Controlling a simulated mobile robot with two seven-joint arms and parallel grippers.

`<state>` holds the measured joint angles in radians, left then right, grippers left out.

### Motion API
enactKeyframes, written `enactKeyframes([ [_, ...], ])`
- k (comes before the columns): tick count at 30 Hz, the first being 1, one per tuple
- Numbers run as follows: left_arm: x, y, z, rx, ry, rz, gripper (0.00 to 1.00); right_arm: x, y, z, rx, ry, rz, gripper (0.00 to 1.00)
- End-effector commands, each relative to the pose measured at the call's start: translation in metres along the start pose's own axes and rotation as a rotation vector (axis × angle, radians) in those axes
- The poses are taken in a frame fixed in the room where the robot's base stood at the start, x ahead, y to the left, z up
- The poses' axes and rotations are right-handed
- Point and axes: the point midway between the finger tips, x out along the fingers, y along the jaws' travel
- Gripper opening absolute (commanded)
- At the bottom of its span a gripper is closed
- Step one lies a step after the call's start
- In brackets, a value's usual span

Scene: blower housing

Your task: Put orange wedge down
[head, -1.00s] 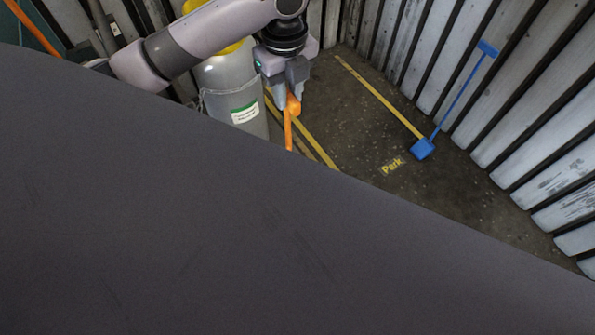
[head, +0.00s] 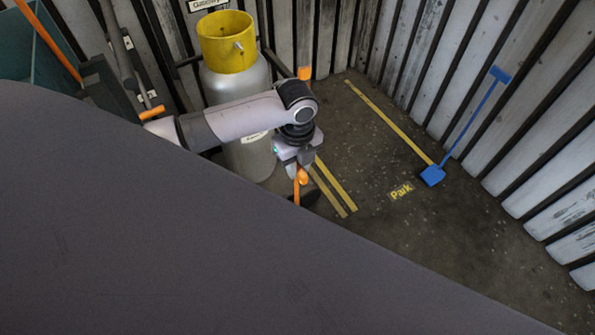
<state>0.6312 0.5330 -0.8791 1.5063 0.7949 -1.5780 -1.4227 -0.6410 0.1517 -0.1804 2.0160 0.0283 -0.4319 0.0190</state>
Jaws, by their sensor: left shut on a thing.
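My left gripper (head: 297,170) points down near the middle of the head view. It is shut on an orange thing (head: 302,177), which I take for the orange wedge; only a small part shows below the fingers. A thin orange strip (head: 296,192) runs down below it to the edge of the dark surface in front. I cannot tell whether the wedge touches anything below. My right gripper is not in view.
A large dark grey surface (head: 150,250) fills the lower left and hides much of the floor. A grey cylinder with a yellow collar (head: 226,42) stands behind my left arm. A blue shovel (head: 433,175) leans at the slatted wall. The floor near the "Park" mark (head: 401,192) is clear.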

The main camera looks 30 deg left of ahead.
Motion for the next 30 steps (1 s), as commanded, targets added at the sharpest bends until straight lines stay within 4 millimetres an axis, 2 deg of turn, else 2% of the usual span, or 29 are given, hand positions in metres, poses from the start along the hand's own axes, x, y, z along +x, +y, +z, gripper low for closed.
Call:
enactKeyframes([
  [3, 0.020, 0.000, -0.001, -0.001, 0.002, 0.001, 0.00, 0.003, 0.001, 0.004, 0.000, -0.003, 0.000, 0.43],
  [5, 0.025, 0.000, -0.001, -0.001, 0.001, 0.000, 0.00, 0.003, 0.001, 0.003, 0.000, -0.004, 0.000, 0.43],
  [16, 0.028, 0.000, 0.000, 0.000, 0.000, -0.001, 0.00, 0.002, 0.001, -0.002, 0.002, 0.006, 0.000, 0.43],
  [17, 0.029, 0.001, -0.001, 0.000, 0.001, 0.002, 0.27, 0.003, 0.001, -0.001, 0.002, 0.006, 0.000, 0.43],
  [19, 0.029, 0.001, -0.001, 0.000, 0.001, 0.002, 0.49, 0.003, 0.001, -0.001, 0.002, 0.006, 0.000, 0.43],
  [30, 0.024, 0.000, 0.000, 0.000, 0.000, 0.001, 0.49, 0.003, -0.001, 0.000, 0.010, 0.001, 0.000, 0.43],
])
